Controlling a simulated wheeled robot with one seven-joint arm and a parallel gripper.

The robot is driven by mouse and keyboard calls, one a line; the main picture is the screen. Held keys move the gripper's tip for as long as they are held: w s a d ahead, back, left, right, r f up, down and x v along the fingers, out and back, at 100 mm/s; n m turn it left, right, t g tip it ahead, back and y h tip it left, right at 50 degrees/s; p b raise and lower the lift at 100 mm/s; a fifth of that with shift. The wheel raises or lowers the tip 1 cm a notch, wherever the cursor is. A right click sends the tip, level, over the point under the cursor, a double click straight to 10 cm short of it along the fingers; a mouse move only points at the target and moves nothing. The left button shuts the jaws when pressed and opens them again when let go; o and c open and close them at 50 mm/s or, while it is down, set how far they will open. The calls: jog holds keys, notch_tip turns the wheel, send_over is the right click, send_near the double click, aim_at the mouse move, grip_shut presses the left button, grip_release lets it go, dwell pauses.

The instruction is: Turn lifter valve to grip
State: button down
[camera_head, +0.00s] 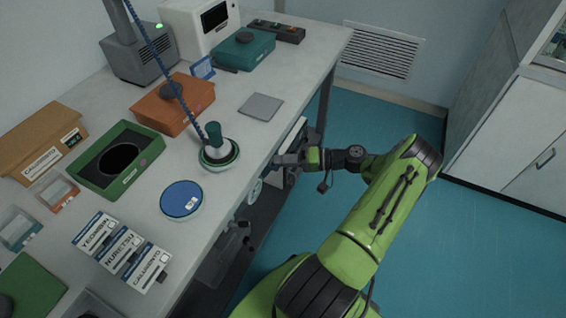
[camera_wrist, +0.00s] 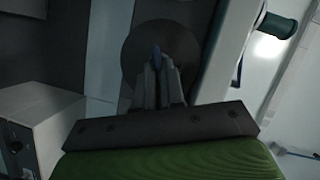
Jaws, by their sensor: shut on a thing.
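My gripper (camera_head: 274,170) is at the front edge of the table, just right of and below the lifter. Only the lever's tip shows between the fingers. A dark round disc (camera_wrist: 135,48) lies behind it. The lifter (camera_head: 214,133) has a dark green handle on a round pale base and stands on the table, with a blue coiled hose rising from it. A dark green cylinder (camera_wrist: 278,25) shows at upper right in the wrist view.
The white table (camera_head: 235,185) holds a blue round lid (camera_head: 181,199), an orange box (camera_head: 188,116), a green tray (camera_head: 150,140), a grey pad (camera_head: 261,106) and label cards (camera_head: 121,249). A grey box (camera_wrist: 38,115) is at left in the wrist view. Blue floor (camera_head: 480,245) is clear at right.

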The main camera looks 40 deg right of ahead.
jog(key=shift+d+f+m+t+y+b, duration=0.1)
jog(key=shift+f+m+t+y+b, duration=0.15)
jog(key=shift+m, duration=0.4)
jog(key=shift+a+m+t+y+b, duration=0.1)
jog(key=shift+m+t+y+b, duration=0.1)
jog(key=shift+m+b, duration=0.35)
jog(key=shift+d+f+m+t+y+b, duration=0.15)
jog(key=shift+m+y, duration=0.1)
jog(key=shift+m, duration=0.55)
jog(key=c, duration=1.2)
grip_release()
jog(key=shift+c, duration=0.2)
jog(key=b+v, duration=0.1)
jog(key=v, duration=1.4)
jog(key=shift+s+d, duration=0.25)
